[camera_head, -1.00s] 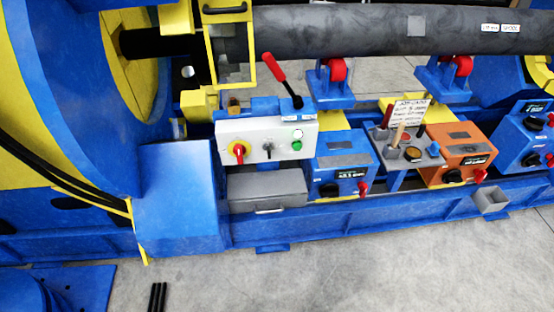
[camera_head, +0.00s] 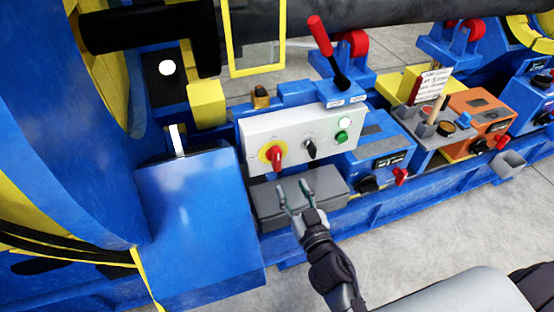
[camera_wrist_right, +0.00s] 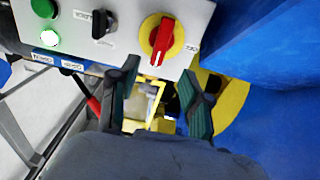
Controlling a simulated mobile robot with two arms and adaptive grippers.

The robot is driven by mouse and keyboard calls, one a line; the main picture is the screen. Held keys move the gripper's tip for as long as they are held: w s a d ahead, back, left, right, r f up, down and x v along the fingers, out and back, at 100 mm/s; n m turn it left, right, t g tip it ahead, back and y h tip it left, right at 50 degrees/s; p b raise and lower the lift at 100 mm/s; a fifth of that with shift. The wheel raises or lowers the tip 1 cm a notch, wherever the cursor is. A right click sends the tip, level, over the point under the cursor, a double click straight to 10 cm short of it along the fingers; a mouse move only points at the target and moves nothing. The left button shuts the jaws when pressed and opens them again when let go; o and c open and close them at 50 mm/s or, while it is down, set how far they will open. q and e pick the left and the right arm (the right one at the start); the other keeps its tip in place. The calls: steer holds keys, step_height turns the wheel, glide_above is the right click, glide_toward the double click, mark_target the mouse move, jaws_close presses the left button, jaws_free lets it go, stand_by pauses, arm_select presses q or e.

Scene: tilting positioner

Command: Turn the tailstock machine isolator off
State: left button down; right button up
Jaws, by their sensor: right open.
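A light grey control panel (camera_head: 300,135) is on the blue machine. It carries a red rotary isolator handle on a yellow disc (camera_head: 272,156), a black selector switch (camera_head: 310,149), a green button (camera_head: 341,138) and a lit white lamp (camera_head: 345,122). In the head view the red handle points roughly downward. My right gripper (camera_head: 293,196) is open and empty, below the panel and in front of the grey box. In the right wrist view the isolator handle (camera_wrist_right: 162,38) lies ahead of the open fingers (camera_wrist_right: 158,95), apart from them. My left gripper is not in view.
A grey box (camera_head: 300,198) sits under the panel. A lever with a red grip (camera_head: 321,36) rises behind it. A blue housing (camera_head: 198,215) stands left. Blue and orange control boxes (camera_head: 483,105) line the right. Grey floor (camera_head: 420,225) is clear in front.

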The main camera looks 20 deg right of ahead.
mark_target(278, 161)
steer(key=w, duration=1.2)
steer(key=shift+a+p, duration=0.25)
steer(key=shift+p, duration=0.15)
jaws_close()
